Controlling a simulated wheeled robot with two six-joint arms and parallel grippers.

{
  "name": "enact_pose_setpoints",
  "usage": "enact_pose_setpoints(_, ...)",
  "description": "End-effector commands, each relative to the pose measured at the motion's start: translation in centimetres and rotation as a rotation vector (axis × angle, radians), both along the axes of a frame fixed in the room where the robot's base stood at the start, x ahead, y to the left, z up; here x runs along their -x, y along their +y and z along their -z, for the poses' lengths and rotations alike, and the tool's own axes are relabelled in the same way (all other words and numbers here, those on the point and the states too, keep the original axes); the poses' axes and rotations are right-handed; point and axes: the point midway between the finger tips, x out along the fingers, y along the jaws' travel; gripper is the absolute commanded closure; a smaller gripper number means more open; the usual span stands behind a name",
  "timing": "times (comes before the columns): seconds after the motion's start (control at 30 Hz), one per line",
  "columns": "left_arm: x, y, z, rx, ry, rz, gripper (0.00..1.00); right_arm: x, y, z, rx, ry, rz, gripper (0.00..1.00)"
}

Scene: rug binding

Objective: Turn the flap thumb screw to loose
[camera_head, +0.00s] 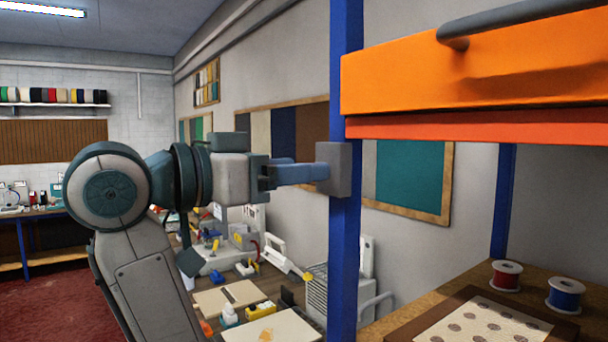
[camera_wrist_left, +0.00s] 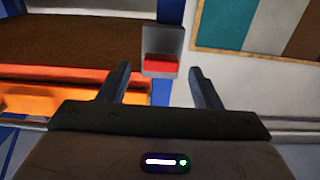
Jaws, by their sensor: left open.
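My left gripper (camera_head: 316,175) reaches toward a grey block (camera_head: 341,168) on the blue post beside the orange flap (camera_head: 430,80). In the left wrist view, the gripper (camera_wrist_left: 160,70) is open and empty. Its two fingers stand apart, one on each side of the grey block (camera_wrist_left: 162,42) as seen there. A red piece (camera_wrist_left: 160,66) on the block shows between the fingertips; I cannot tell for sure whether it is the flap thumb screw. In the head view this red piece is hidden. Whether the fingers touch the block is unclear. My right gripper is out of view.
The blue post (camera_head: 346,60) stands upright right by the gripper. The orange flap has a grey bar handle (camera_head: 520,14). Below it, a shelf holds a red spool (camera_head: 506,276), a blue spool (camera_head: 566,294) and a dotted sheet (camera_head: 485,328). A cluttered workbench (camera_head: 285,295) lies behind my arm.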

Motion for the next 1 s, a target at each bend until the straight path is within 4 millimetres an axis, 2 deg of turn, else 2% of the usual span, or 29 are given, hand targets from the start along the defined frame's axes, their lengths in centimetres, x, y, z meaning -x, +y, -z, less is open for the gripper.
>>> enact_pose_setpoints(0.2,-1.1,-1.6,0.0,0.000,0.000,0.001,0.42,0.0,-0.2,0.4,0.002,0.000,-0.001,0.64)
enact_pose_setpoints(0.53,-1.3,-1.8,0.0,-0.001,-0.001,-0.002,0.42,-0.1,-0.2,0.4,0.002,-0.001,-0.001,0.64)
enact_pose_setpoints(0.57,-1.3,-1.8,0.0,-0.001,-0.001,-0.002,0.46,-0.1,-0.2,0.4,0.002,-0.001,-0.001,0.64)
enact_pose_setpoints(0.77,-1.3,-1.8,0.0,-0.001,-0.001,-0.001,0.85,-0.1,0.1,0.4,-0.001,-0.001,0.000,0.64)
enact_pose_setpoints(1.0,-1.3,-1.7,0.0,0.007,0.010,-0.001,0.86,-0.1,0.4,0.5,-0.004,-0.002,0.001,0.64)
